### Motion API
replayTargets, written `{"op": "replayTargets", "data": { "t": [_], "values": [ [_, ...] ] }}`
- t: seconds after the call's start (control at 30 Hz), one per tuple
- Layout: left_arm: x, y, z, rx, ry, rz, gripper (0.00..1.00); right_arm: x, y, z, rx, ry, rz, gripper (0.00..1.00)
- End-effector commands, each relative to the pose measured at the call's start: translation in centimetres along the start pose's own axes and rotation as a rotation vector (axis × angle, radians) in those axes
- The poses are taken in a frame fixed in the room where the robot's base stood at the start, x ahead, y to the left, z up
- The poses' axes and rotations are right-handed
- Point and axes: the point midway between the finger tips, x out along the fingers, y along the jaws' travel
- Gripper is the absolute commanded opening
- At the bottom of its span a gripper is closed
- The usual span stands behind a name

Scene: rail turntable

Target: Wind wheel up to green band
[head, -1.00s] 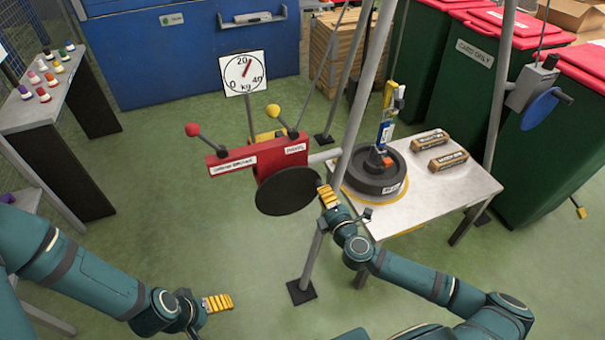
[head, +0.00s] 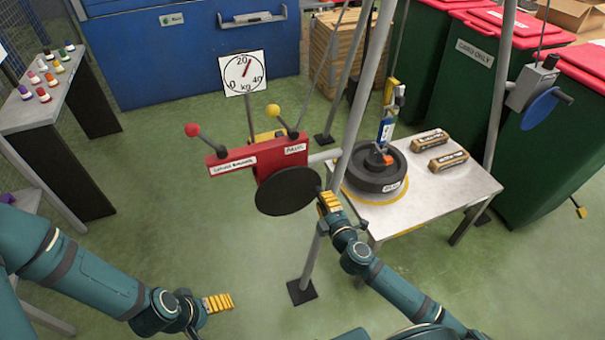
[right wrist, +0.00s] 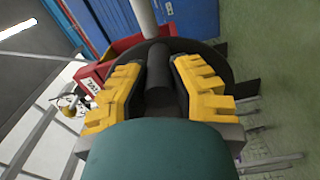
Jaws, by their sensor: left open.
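The red winch box (head: 262,160) stands at mid-picture with a red-knobbed and a yellow-knobbed lever. A black round wheel (head: 287,193) faces me below it. My right gripper (head: 328,203) is at the wheel's right edge. In the right wrist view its yellow fingers (right wrist: 160,85) lie on both sides of a dark handle (right wrist: 157,75); whether they press on it I cannot tell. The white dial (head: 243,73) has its red needle slightly right of 20. A thick black wheel-like weight (head: 376,172) sits on the table. My left gripper (head: 217,303) is open and empty. I see no green band.
The metal table (head: 440,200) also carries two brown boxes (head: 446,159). Tripod legs (head: 352,110) stand around the winch. A second, blue handwheel (head: 540,108) hangs on the right leg. A bench of small coloured knobs (head: 35,110) is at left. The floor is clear in front.

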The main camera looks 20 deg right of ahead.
Motion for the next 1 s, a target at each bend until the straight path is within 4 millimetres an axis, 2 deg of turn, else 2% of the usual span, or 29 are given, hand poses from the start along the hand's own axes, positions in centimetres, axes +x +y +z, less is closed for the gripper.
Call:
{"op": "replayTargets", "data": {
  "t": [0.03,0.1,0.13,0.47,1.0],
  "values": [
    [0.0,0.0,0.0,0.0,0.0,0.0,0.83,0.0,-0.5,-0.1,0.001,0.001,-0.008,0.37],
    [0.0,0.0,0.0,0.0,0.0,0.0,0.83,0.0,-0.3,-0.1,0.0,0.001,-0.006,0.62],
    [0.0,0.0,0.0,0.0,0.0,0.0,0.83,0.0,-0.3,-0.1,0.0,0.0,-0.006,0.69],
    [0.0,0.0,0.0,0.0,0.0,0.0,0.83,-0.1,-0.1,0.0,-0.002,-0.001,-0.001,0.69],
    [0.0,0.0,0.0,0.0,0.0,0.0,0.83,-3.9,0.0,0.1,-0.002,-0.002,0.0,0.69]
  ]
}}
